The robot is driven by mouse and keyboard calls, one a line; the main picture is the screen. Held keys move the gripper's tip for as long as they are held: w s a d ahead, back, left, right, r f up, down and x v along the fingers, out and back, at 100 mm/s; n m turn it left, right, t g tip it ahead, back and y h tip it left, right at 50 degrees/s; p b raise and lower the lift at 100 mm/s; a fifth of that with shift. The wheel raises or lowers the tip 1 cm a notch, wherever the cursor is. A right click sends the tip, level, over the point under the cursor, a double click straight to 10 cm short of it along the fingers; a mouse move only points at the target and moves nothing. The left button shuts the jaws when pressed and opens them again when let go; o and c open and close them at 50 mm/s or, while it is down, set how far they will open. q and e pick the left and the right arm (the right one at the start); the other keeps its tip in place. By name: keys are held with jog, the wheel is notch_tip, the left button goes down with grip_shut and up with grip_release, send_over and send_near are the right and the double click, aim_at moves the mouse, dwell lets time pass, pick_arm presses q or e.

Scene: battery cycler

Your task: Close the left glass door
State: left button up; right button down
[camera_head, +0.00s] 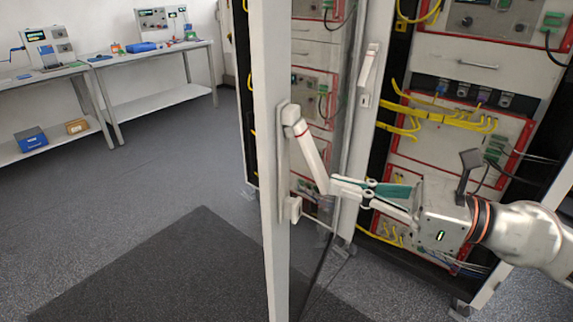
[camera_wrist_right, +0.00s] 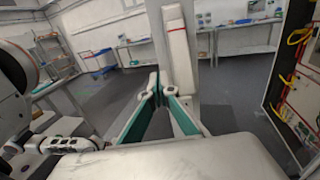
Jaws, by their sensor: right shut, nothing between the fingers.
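The left glass door stands open in the head view, its white frame edge (camera_head: 268,170) running top to bottom near the middle. A white lever handle (camera_head: 308,152) with a red band is on that frame, tilted so its lower end points right. The handle also shows in the wrist view (camera_wrist_right: 178,45). My right gripper (camera_head: 334,188) is shut and empty, its fingertips close to the handle's lower end; I cannot tell whether they touch. In the wrist view the closed fingertips (camera_wrist_right: 164,88) appear just in front of the handle.
A rack (camera_head: 455,150) with red-edged panels and yellow cables stands behind and right of the door. A second white handle (camera_head: 369,75) sits on a farther upright. Workbenches (camera_head: 160,52) line the back left. A dark mat (camera_head: 190,270) lies on open floor left of the door.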

aim_at(270, 169)
jog(key=p+x, duration=0.3)
jog(key=x, duration=0.5)
jog(key=shift+a+r+p, duration=0.1)
jog(key=shift+a+p, duration=0.1)
jog(key=shift+p, duration=0.15)
jog(key=shift+x, duration=0.8)
jog(key=shift+w+a, duration=0.1)
